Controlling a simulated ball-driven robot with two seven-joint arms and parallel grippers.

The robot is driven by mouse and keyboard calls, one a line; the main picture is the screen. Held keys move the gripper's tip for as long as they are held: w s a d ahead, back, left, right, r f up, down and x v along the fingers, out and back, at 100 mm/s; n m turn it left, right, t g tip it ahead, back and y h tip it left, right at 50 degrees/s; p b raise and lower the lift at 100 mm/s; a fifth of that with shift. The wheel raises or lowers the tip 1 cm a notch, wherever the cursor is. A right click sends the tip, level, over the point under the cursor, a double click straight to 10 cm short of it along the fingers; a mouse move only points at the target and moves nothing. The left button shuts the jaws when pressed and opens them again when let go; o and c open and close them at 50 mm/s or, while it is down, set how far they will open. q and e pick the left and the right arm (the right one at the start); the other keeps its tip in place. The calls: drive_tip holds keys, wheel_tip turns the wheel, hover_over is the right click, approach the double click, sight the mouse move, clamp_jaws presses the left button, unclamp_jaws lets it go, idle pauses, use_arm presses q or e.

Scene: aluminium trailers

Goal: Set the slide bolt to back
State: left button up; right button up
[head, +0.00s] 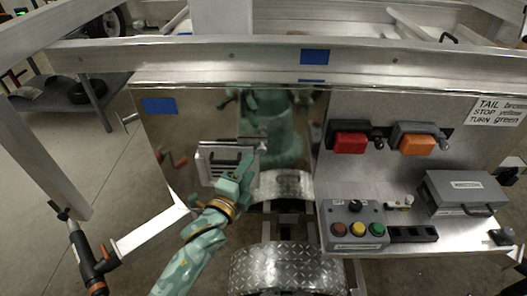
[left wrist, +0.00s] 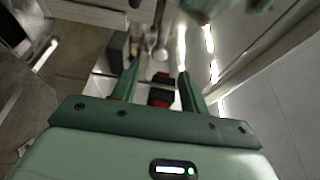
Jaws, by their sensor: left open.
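The slide bolt (head: 210,163) is a silver metal fitting with bars, on the shiny upright panel left of centre in the head view. My left gripper (head: 243,168) is at its right end and partly covers it. In the left wrist view my left gripper (left wrist: 158,72) has its two green fingers apart. A metal rod with a rounded end (left wrist: 160,52) shows beyond and between the fingertips, with no clear contact; it may be the bolt's handle. The bolt's exact position along its travel is hard to tell. My right gripper is not in view.
The shiny panel (head: 155,130) mirrors my green arm. Right of it are a red lamp (head: 350,143), an orange lamp (head: 417,144), a grey box (head: 463,192) and a button box (head: 352,226). A diamond-plate fender (head: 290,270) lies below. A trailer rail (head: 270,57) runs above.

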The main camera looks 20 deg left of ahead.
sight(261, 152)
use_arm(q)
drive_tip(key=w, duration=0.2)
drive_tip(key=w+b, duration=0.1)
drive_tip(key=w, duration=0.2)
drive_tip(key=w+d+b, duration=0.1)
drive_tip(key=w, duration=0.2)
drive_tip(key=shift+f, duration=0.15)
drive_tip(key=shift+w, duration=0.4)
